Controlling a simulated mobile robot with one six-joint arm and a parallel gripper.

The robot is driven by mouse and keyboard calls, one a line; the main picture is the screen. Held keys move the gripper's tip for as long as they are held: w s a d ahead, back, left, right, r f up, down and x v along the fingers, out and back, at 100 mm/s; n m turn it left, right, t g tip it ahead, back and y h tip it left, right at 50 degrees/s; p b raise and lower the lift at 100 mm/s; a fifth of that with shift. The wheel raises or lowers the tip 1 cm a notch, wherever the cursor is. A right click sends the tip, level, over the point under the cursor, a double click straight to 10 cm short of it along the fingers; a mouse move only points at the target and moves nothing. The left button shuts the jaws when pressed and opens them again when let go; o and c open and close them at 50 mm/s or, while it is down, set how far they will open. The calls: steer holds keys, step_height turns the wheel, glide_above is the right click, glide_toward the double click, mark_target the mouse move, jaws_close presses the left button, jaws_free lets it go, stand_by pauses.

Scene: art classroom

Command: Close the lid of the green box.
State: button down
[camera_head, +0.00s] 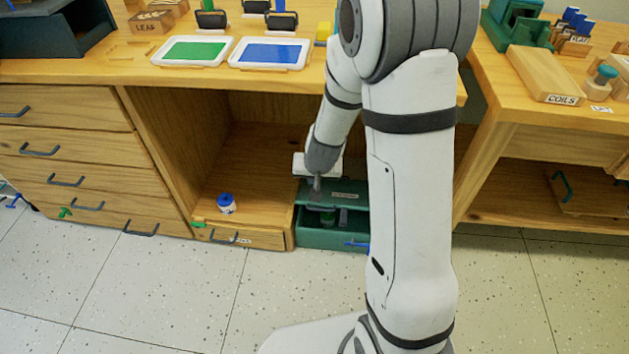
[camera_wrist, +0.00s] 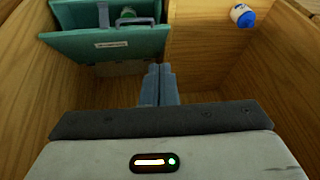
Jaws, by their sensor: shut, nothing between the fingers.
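The green box (camera_head: 325,238) stands in the open compartment under the wooden desk, at its lower front. Its green lid (camera_head: 352,200) carries a small label and is partly open, tilted up, with a gap at the front showing the dark inside. In the wrist view the lid (camera_wrist: 75,45) and box (camera_wrist: 75,12) are at the upper left, with a handle-like bar crossing the opening. My gripper (camera_head: 316,187) is shut and empty, pointing down near the lid's far left part. In the wrist view its fingers (camera_wrist: 158,72) are just beside the lid; contact cannot be told.
Wooden compartment walls (camera_head: 165,150) enclose the space. A drawer front (camera_head: 240,237) adjoins the box.

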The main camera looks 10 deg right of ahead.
steer(key=w+d+f+m+h, duration=0.1)
steer(key=w+d+f+h, duration=0.2)
steer(key=f, duration=0.7)
steer(key=b, duration=0.4)
glide_above(321, 209)
steer(key=shift+t+y, duration=0.3)
steer(key=shift+t, duration=0.1)
steer(key=f, duration=0.8)
steer(key=shift+w+d+f, duration=0.1)
steer(key=shift+w+f, duration=0.1)
steer(key=shift+w, duration=0.1)
steer(key=shift+s+f+b, duration=0.15)
steer(key=shift+f+b, duration=0.15)
steer(key=shift+f, duration=0.25)
steer(key=shift+s+f+b, duration=0.15)
steer(key=shift+f+b, duration=0.15)
steer(key=shift+f, duration=0.25)
steer(key=shift+s+a+f+b, duration=0.25)
steer(key=shift+f+b, duration=0.1)
steer(key=shift+f, duration=0.25)
